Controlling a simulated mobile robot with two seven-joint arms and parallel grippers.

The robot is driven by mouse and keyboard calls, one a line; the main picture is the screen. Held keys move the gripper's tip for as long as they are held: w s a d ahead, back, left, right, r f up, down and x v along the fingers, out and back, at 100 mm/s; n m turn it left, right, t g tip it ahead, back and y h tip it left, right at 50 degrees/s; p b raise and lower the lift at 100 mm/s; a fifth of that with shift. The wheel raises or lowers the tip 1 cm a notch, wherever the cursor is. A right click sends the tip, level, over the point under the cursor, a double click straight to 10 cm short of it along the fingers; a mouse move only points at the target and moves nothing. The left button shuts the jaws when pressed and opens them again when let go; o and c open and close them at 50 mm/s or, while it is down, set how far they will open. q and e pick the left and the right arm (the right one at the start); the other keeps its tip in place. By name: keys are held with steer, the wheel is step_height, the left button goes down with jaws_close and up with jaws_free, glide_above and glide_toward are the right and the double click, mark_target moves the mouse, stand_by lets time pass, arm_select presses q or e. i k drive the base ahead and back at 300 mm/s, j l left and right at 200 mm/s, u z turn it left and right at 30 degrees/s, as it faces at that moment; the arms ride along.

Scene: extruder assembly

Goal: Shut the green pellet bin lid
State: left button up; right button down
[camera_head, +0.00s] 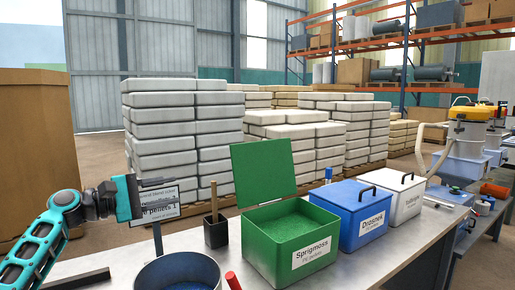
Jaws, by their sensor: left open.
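The green pellet bin (272,246) stands on the metal bench, with a white label reading "Sprigmoss" on its front. Its green lid (263,171) is open and stands up, tilted, at the back edge of the bin. Green pellets (293,222) show inside. My left gripper (138,197) is at the left, well apart from the bin and lid, in front of a sign. It is open, and I see nothing held in it. My right gripper is not in view.
A blue bin (350,234) and a white bin (402,208) with closed, handled lids stand to the right. A black cup (216,233) with a brush, a round metal pan (178,271) and a sign (160,200) stand left of the green bin. Stacked sacks (185,130) are behind.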

mark_target(264, 172)
steer(key=i+l, duration=0.15)
steer(key=i, duration=0.4)
steer(key=i+l, duration=0.2)
steer(key=i, duration=0.3)
